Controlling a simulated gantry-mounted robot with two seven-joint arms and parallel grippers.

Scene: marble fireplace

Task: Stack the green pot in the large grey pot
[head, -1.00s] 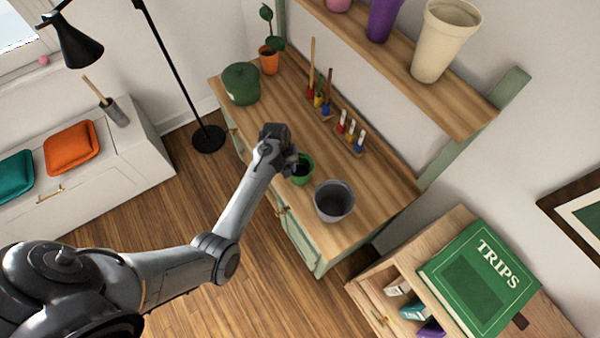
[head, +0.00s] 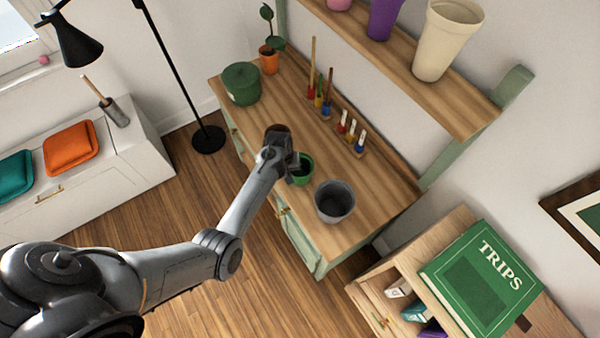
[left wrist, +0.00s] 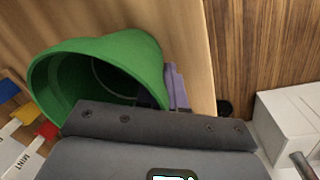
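The small green pot (head: 303,170) stands upright on the wooden worktop, close left of the large grey pot (head: 335,202), which is upright and looks empty. My left gripper (head: 293,167) is down at the green pot's left side in the head view and partly covers it. In the left wrist view the green pot (left wrist: 95,65) is large, with its open mouth in sight. One finger (left wrist: 176,88) is outside the pot's wall and a dark part shows just inside the rim. Whether the fingers press on the wall is hidden. My right gripper is out of view.
A larger dark green pot (head: 241,83) and a plant in an orange pot (head: 269,60) stand at the worktop's far end. Labelled tools (head: 350,130) line the back. A shelf (head: 395,62) overhangs the back.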

